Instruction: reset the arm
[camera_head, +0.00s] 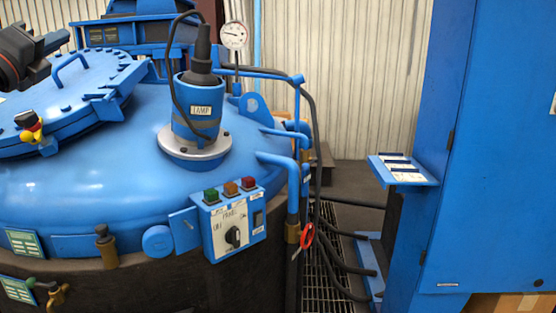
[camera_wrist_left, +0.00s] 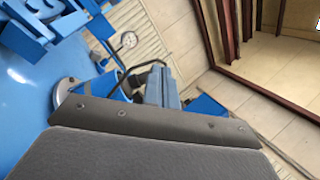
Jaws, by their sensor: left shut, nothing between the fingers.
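My left gripper (camera_head: 42,52) is at the top left edge of the head view, dark and partly cut off, above the blue furnace lid (camera_head: 75,95). It is shut with nothing held. In the left wrist view a broad grey part of my own wrist fills the lower middle, and the fingers cannot be made out. The large blue furnace vessel (camera_head: 110,185) fills the left half of the head view. My right gripper does not show.
A lamp unit (camera_head: 197,110) and a pressure gauge (camera_head: 233,36) rise from the vessel top. A control box (camera_head: 235,225) with a knob is on its front. A blue cabinet (camera_head: 503,150) with a small shelf (camera_head: 403,170) stands right. Hoses cross the floor grating between them.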

